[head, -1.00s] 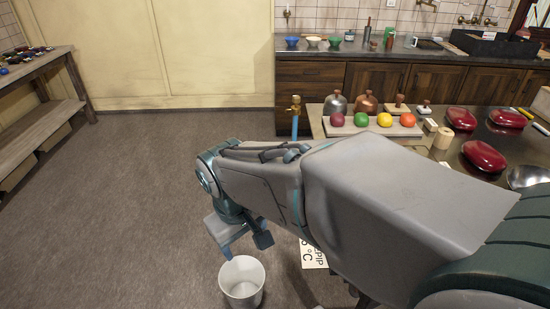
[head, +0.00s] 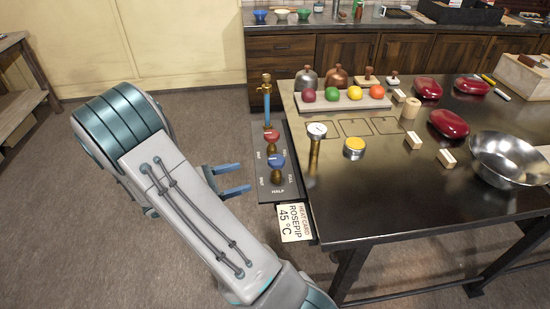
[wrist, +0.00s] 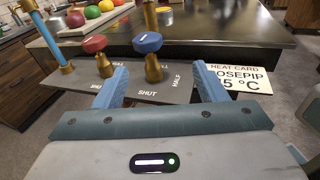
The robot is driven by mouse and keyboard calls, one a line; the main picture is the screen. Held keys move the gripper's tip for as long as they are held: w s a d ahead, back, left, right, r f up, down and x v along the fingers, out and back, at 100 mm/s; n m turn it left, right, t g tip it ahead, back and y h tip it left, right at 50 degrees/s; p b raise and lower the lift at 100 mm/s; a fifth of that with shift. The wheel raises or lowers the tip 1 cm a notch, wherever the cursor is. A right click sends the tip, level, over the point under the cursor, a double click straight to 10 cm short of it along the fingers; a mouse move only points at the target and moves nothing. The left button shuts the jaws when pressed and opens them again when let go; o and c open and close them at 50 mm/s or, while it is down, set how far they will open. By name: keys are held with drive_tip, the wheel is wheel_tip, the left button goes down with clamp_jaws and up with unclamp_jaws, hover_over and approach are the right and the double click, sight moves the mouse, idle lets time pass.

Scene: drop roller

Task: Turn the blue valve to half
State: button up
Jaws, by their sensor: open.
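The blue valve (head: 276,160) is a blue knob on a brass stem, on a dark panel (head: 262,185) along the table's left edge. The panel is lettered SHUT, HALF and FULL around it. In the wrist view the blue valve (wrist: 147,42) stands upright beyond my gripper, roughly between the two finger lines. A red valve (head: 271,136) stands just behind it, left of it in the wrist view (wrist: 95,43). My gripper (head: 250,178) is open, its blue fingers pointing right toward the panel, left of the blue valve and apart from it. The fingers also show in the wrist view (wrist: 166,78).
A brass tap with a blue pipe (head: 267,100) rises behind the valves. A heat card (head: 294,222) reading ROSEPIP 45 °C hangs at the table edge. A gauge (head: 316,131) and a yellow-topped tin (head: 354,148) stand on the dark table (head: 370,205).

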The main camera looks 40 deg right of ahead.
sight(269, 163)
drive_tip(key=shift+n+t+h, duration=0.5)
drive_tip(key=shift+n+h, duration=0.1)
drive_tip(key=shift+n, duration=0.1)
drive_tip(key=d+p, duration=0.1)
drive_tip(key=d, duration=0.3)
drive_tip(key=d+p, duration=0.1)
drive_tip(key=d, duration=0.4)
drive_tip(key=d+p, duration=0.1)
drive_tip(key=d, duration=0.3)
drive_tip(key=shift+s+d+f, duration=0.3)
drive_tip(key=shift+s, duration=0.05)
drive_tip(key=shift+c, duration=0.4)
drive_tip(key=c, duration=0.9)
drive_tip(key=shift+a, duration=0.15)
